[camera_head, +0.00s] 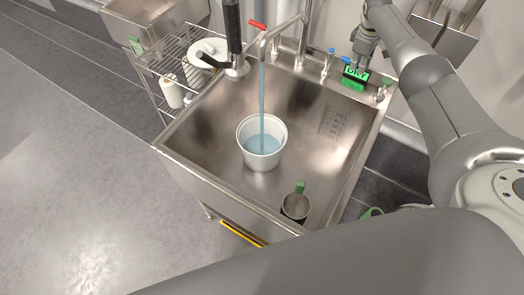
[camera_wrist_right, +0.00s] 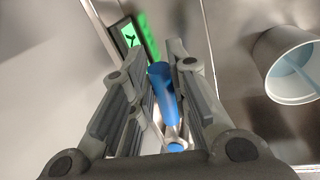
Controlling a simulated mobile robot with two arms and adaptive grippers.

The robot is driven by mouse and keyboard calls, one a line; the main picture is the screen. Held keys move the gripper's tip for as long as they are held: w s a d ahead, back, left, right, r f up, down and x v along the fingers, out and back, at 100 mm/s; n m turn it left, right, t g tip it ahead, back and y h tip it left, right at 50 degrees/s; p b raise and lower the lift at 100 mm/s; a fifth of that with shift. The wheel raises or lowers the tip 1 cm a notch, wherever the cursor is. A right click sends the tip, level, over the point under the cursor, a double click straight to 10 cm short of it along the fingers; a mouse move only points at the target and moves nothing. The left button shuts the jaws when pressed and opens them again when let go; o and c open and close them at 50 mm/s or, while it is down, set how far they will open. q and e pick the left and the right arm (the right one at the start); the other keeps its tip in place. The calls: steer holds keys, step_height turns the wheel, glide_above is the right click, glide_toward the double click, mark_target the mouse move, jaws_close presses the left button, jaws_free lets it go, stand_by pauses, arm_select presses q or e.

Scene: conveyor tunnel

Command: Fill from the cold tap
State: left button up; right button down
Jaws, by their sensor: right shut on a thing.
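A white bucket (camera_head: 262,150) stands upright in the steel sink, with bluish water inside. A stream of water (camera_head: 262,95) falls into it from the curved tap spout (camera_head: 280,29). The bucket (camera_wrist_right: 290,62) and stream also show in the right wrist view. A blue tap lever (camera_wrist_right: 163,95) lies between the fingers of my right gripper (camera_wrist_right: 155,80). In the head view this gripper (camera_head: 358,66) is at the sink's back right, shut on the blue lever. A red lever (camera_head: 257,25) sits left of the spout. My left gripper is out of view.
A mug with a green handle (camera_head: 296,206) stands at the sink's front right. A black-handled sprayer (camera_head: 234,40) is at the back left. A wire rack (camera_head: 165,70) holds white items. Floor at left is clear.

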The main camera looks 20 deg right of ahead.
steer(key=shift+w, duration=0.15)
steer(key=shift+d, duration=0.1)
steer(key=n+b, duration=0.1)
steer(key=b, duration=0.1)
steer(key=shift+w+d+f+b, duration=0.25)
steer(key=shift+d+f+b, duration=0.05)
steer(key=shift+d+b, duration=0.1)
steer(key=shift+d+r+n+b, duration=0.15)
steer(key=shift+r+n+b, duration=0.15)
steer(key=shift+b, duration=0.05)
steer(key=c, duration=1.3)
jaws_free()
